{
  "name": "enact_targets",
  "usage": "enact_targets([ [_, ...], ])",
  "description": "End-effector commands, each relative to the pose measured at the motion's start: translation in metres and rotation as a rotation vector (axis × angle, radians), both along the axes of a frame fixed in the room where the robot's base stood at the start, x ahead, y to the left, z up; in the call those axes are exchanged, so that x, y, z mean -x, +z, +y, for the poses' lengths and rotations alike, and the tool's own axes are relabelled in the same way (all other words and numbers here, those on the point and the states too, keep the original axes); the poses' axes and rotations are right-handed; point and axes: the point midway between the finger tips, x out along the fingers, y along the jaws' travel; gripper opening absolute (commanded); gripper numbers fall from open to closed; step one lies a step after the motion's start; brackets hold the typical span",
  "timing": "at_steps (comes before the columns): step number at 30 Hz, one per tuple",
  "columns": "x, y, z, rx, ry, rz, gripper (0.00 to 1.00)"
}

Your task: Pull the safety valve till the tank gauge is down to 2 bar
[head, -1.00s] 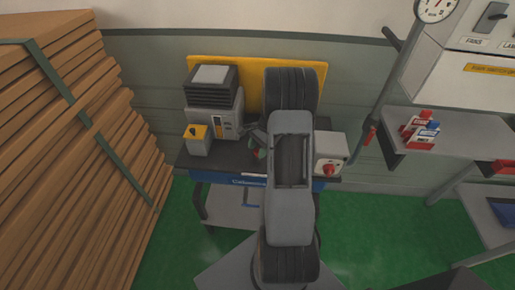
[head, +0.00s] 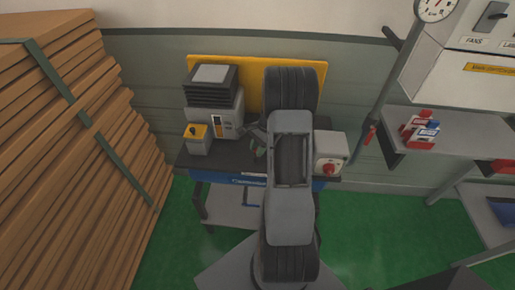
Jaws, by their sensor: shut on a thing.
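My gripper (head: 257,144) shows only in part, just left of my arm, low over the dark-topped workbench with the blue front. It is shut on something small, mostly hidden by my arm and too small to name. I cannot make out the safety valve or the tank. A round white dial gauge (head: 434,9) is at the top right on a grey pipe, cut by the frame's top edge. Its reading is too small to tell, and I cannot tell if it is the tank's gauge.
A grey machine (head: 216,113) and a small yellow-topped box (head: 197,140) stand on the workbench (head: 204,163). A grey box with a red knob (head: 329,168) is at its right. Stacked wooden boards (head: 60,150) fill the left. A shelf (head: 455,147) holds red and blue items.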

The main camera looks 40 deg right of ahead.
Motion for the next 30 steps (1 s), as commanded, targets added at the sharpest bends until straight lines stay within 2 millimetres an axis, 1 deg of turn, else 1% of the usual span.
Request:
enact_targets([
  [2,0.0,0.001,0.0,0.001,0.0,-0.001,0.0],
  [7,0.0,0.018,0.0,0.001,0.001,-0.001,0.0],
  [14,0.0,0.016,0.0,0.0,0.0,-0.001,0.0],
  [15,0.0,0.016,0.0,0.0,0.0,-0.001,0.32],
  [22,0.0,0.016,0.0,0.0,0.0,-0.001,0.54],
  [30,0.0,0.017,-0.001,0.001,0.0,-0.001,0.54],
])
